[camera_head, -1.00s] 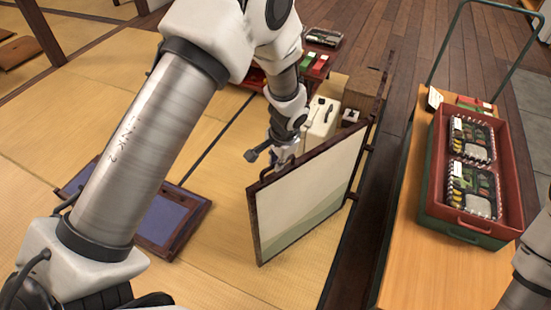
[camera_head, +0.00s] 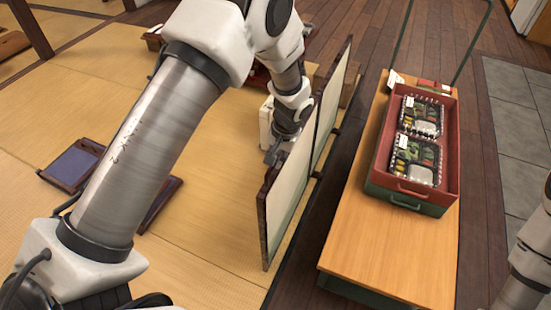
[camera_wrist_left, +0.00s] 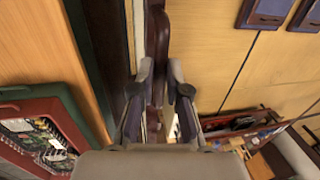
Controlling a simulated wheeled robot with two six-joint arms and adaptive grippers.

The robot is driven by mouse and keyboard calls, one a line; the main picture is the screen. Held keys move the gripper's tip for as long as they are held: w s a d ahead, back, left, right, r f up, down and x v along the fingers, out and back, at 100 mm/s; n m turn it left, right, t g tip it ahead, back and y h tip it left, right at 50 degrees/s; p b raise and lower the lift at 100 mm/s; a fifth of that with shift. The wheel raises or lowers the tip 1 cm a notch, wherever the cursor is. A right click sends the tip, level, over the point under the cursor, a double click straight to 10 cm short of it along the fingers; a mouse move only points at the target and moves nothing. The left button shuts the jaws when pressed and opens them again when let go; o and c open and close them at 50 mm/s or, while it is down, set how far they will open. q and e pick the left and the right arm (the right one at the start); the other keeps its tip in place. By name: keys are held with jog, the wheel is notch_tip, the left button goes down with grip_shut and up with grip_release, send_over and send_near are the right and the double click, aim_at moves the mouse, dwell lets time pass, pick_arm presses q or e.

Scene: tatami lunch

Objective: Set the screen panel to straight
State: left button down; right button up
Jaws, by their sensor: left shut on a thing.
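The screen panel (camera_head: 286,205) has a dark frame and a pale face with a green lower part. It stands upright at the tatami's edge. A second panel (camera_head: 332,98) stands behind it, and the two look nearly in line. My left gripper (camera_head: 274,154) is shut on the near panel's frame at its left side in the head view. In the left wrist view, my left gripper's fingers (camera_wrist_left: 160,88) close around the dark frame of the screen panel (camera_wrist_left: 162,45). The right gripper is out of view; only part of my right arm shows at lower right.
An orange-topped cart (camera_head: 365,250) stands right of the screen across a strip of dark floor. It bears a red and green crate (camera_head: 454,150) with bento boxes (camera_head: 413,160). A blue-topped low tray table (camera_head: 72,165) is at left on the tatami.

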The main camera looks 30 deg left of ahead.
pick_arm(q)
jog(key=shift+w+d+r, duration=0.1)
jog(key=shift+w, duration=0.1)
jog(key=c, duration=1.2)
grip_release()
jog(key=shift+d, duration=0.5)
jog(key=r, duration=0.4)
jog(key=d+r, duration=0.1)
jog(key=r, duration=0.3)
jog(key=d+r, duration=0.1)
jog(key=r, duration=0.2)
jog(key=shift+d+r, duration=0.15)
jog(key=shift+r, duration=0.25)
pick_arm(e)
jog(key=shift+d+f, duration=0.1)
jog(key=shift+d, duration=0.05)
